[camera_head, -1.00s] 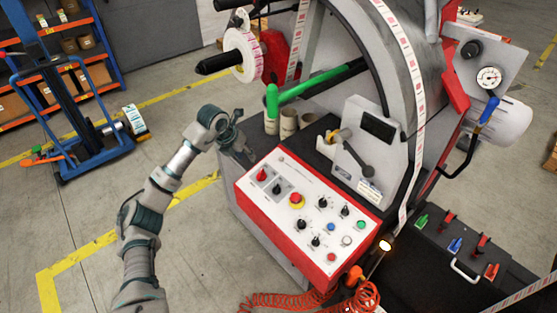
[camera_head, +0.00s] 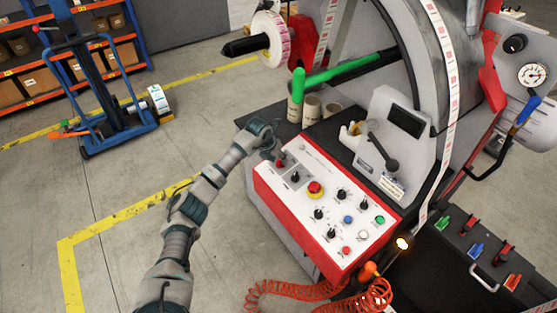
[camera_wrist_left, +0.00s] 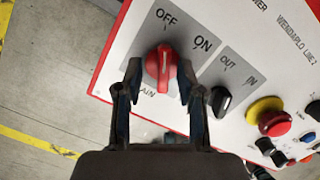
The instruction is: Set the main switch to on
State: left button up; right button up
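The main switch is a red knob (camera_wrist_left: 160,70) on a grey plate marked OFF, ON and MAIN in the left wrist view. Its ridge points toward OFF. In the head view the red switch (camera_head: 281,161) is at the panel's far left corner, partly hidden by my gripper. My left gripper (camera_wrist_left: 159,72) is open, with one finger on each side of the knob. Small gaps show between the fingers and the knob. In the head view my left gripper (camera_head: 274,153) is over that corner. My right gripper is not in view.
Beside the switch is a black OUT/IN knob (camera_wrist_left: 221,100), then a red emergency button (camera_wrist_left: 274,122) on a yellow base. The panel (camera_head: 300,215) carries several more knobs and buttons.

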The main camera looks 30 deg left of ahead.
pick_arm(q)
jog(key=shift+w+f, duration=0.15)
jog(key=shift+f, duration=0.1)
jog(key=shift+d, duration=0.2)
grip_shut()
